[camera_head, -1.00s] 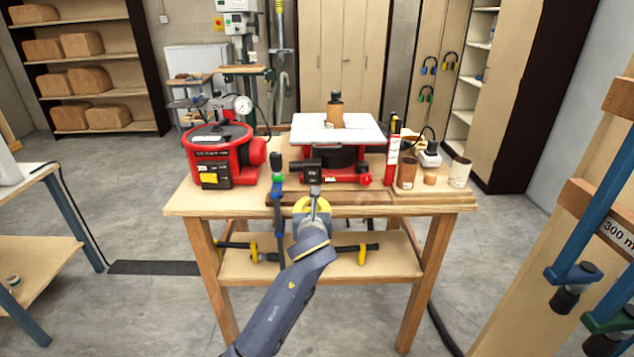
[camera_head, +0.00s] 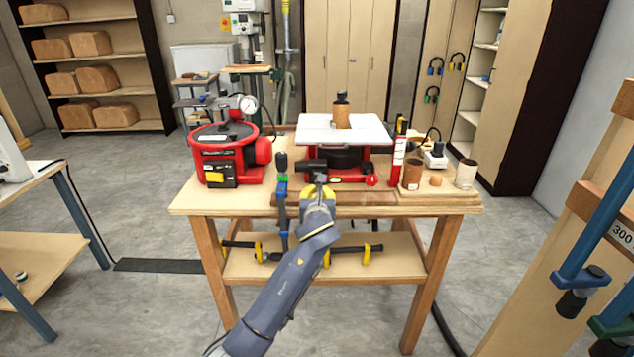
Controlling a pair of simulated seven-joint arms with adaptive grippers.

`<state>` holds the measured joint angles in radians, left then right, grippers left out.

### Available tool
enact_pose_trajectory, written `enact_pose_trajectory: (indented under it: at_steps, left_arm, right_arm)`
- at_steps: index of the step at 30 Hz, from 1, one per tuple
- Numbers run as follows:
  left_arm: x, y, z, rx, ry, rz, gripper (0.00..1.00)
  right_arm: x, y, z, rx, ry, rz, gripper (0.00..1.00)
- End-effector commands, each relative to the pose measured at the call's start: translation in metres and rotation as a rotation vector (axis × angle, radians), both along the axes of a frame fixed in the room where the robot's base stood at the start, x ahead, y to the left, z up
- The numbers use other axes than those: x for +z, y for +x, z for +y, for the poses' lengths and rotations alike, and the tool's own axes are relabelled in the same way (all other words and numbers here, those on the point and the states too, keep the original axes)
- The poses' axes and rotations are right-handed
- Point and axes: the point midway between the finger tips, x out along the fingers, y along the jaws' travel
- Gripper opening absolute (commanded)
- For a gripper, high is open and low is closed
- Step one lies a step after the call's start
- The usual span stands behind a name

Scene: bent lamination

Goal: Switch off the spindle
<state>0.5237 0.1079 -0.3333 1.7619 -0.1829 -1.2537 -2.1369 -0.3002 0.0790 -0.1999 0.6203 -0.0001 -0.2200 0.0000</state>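The spindle sander (camera_head: 340,135) stands on the wooden bench, with a white table top, a red base and a brown sanding drum (camera_head: 341,118) upright through the top. A dark switch box (camera_head: 311,165) is on the front left of its base, partly hidden by my gripper. My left gripper (camera_head: 319,179) is in front of this box, pointing away from me. It is small and seen from behind, so I cannot tell whether its fingers are open or shut, or whether they touch the box. My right gripper is out of view.
A red round machine (camera_head: 226,155) with a gauge stands at the bench's left. An upright clamp (camera_head: 282,200) is just left of my gripper. The bench's front left (camera_head: 215,200) is clear.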

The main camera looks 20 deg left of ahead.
Motion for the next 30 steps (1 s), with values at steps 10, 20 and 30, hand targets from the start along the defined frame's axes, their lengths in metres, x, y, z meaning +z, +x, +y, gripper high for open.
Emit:
enact_pose_trajectory:
  at_steps: [10, 20, 30]
  left_arm:
    - [-0.003, 0.050, 0.015, 0.001, -0.001, 0.000, 0.00]
    - [-0.001, 0.070, 0.022, 0.000, 0.000, 0.000, 0.00]
    - [-0.001, 0.071, 0.022, 0.000, -0.001, 0.001, 0.00]
  right_arm:
    - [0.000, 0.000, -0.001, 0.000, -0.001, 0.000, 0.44]
    - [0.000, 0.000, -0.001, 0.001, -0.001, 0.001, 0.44]
    - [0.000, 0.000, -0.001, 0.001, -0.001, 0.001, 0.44]
